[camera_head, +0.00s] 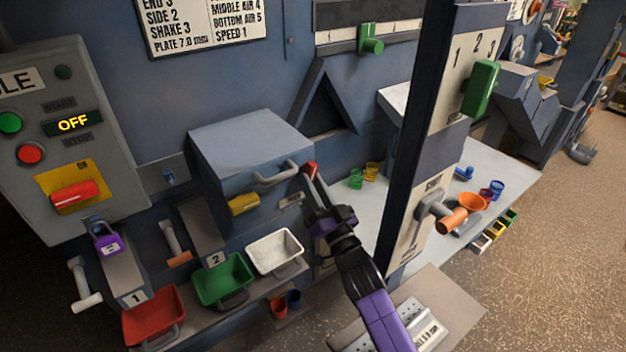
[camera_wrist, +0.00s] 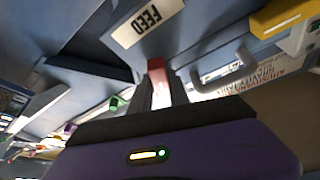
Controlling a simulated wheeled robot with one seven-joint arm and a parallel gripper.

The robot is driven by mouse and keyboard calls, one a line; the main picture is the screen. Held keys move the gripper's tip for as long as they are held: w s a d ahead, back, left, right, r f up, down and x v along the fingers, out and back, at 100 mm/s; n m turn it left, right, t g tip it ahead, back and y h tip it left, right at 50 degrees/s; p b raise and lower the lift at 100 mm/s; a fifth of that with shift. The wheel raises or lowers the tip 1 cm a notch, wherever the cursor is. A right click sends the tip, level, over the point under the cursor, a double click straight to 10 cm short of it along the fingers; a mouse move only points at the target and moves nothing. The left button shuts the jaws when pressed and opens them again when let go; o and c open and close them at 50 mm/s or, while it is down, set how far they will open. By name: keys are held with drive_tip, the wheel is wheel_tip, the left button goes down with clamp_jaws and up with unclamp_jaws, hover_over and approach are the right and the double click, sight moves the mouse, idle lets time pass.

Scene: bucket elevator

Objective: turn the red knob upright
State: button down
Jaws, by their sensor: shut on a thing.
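A small red knob (camera_head: 311,169) sits at the right side of the blue-grey box with a bar handle. In the wrist view the red knob (camera_wrist: 156,65) shows just beyond the fingertips, below a white FEED label (camera_wrist: 148,22). My gripper (camera_head: 314,182) reaches up to it from below and is shut on it; the fingers also show in the wrist view (camera_wrist: 159,88). The fingers cover much of the knob, and I cannot tell its exact angle.
The grey bar handle (camera_head: 272,176) is close left of the knob. A yellow block (camera_head: 244,204) is below it. A dark post (camera_head: 409,150) with a green slider (camera_head: 480,88) stands right of my arm. Red (camera_head: 154,316), green (camera_head: 222,280) and white (camera_head: 274,252) bins stand lower left.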

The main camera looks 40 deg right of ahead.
idle(0.4)
drive_tip(key=c, duration=1.2)
unclamp_jaws()
drive_tip(key=shift+c, duration=0.2)
drive_tip(key=b+v, duration=0.1)
drive_tip(key=v, duration=0.6)
drive_tip(key=shift+s, duration=0.4)
drive_tip(key=shift+f, duration=0.1)
drive_tip(key=shift+c, duration=0.2)
